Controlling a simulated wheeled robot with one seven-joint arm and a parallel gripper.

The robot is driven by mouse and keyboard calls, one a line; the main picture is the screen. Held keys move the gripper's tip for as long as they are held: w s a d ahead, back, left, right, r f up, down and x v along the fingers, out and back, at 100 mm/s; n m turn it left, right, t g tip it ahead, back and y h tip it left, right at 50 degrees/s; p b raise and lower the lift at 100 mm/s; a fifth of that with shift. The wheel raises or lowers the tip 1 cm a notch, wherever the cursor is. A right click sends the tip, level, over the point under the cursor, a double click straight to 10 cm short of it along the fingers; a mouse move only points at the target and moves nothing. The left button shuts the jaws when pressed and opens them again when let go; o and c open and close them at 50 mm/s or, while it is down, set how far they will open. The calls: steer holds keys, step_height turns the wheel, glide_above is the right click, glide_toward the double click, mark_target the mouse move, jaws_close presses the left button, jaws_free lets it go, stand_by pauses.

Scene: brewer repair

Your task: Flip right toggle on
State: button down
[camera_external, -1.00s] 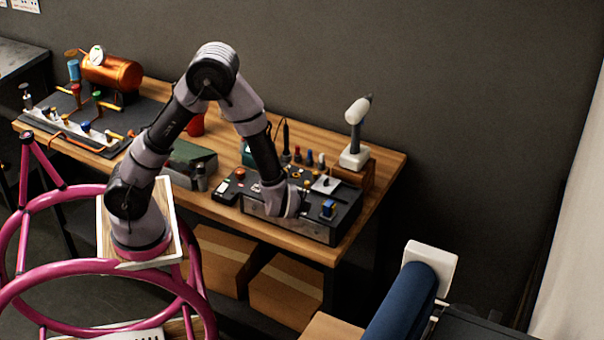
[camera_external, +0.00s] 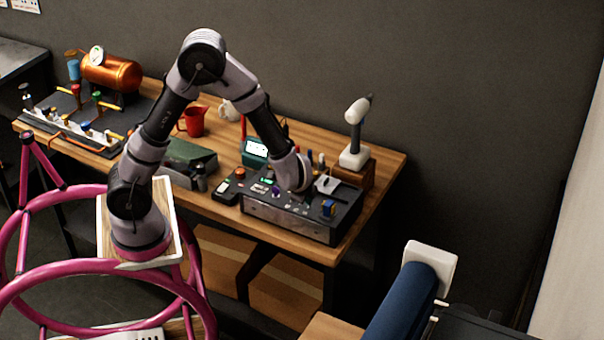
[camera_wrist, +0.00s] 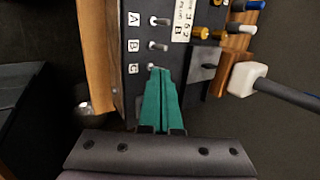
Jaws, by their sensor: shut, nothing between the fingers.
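The black control box (camera_external: 285,228) sits on the wooden bench, its top panel facing up. In the wrist view its panel carries a row of three small metal toggles: toggle A (camera_wrist: 160,21), toggle B (camera_wrist: 158,46) and toggle C (camera_wrist: 151,67), with white letter labels beside them. My gripper (camera_wrist: 160,70) has teal fingers, shut together and empty, with the tips right beside toggle C. I cannot tell whether they touch it. In the external view the wrist is over the right half of the box, and the fingertips are hard to make out. The toggles' on or off positions are unclear.
A white-headed tool on a stand (camera_external: 355,135) rises at the bench's right end and also shows in the wrist view (camera_wrist: 246,79). A teal meter (camera_external: 255,150), a red jug (camera_external: 193,121) and a green case (camera_external: 190,160) stand left of or behind the box.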

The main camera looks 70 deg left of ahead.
steer(key=shift+r, duration=0.1)
steer(key=shift+r, duration=0.7)
steer(key=s+d+r, duration=0.1)
steer(key=d+r, duration=0.2)
steer(key=r, duration=1)
steer(key=shift+r, duration=0.3)
steer(key=shift+s, duration=0.1)
steer(key=s+a+r+n+t+h, duration=0.1)
steer(key=s+r, duration=0.3)
steer(key=s, duration=0.4)
steer(key=s+a+r+n+t+h, duration=0.1)
steer(key=s+a+r+n, duration=0.1)
steer(key=s+r, duration=0.3)
steer(key=s+a+r+n+t+h, duration=0.1)
steer(key=s+a+r, duration=0.2)
steer(key=s, duration=0.7)
steer(key=shift+s+a+r+t, duration=0.3)
steer(key=shift+s+r, duration=0.1)
steer(key=shift+r, duration=0.25)
